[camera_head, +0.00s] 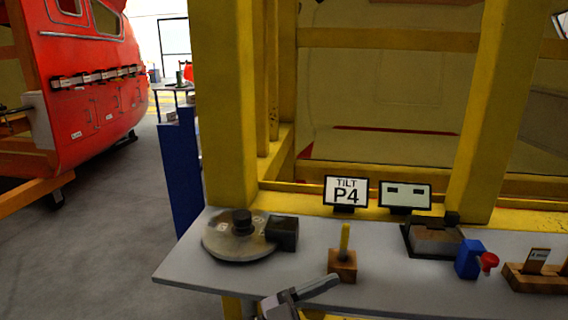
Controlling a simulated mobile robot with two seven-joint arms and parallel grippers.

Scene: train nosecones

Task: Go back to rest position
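One grey gripper (312,289) shows at the bottom centre, in front of the table edge; I take it for my left one. One finger points up and to the right; the rest is cut off by the frame, so its opening cannot be told. Nothing is seen held in it. My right gripper is not in view.
A grey table (200,285) holds a round disc fixture (232,246), a wooden block with a yellow stick (342,264), a blue clamp with a red knob (469,260) and a wooden card holder (537,279). A "TILT P4" sign (346,191) and yellow frame (228,110) stand behind. Floor at left is open.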

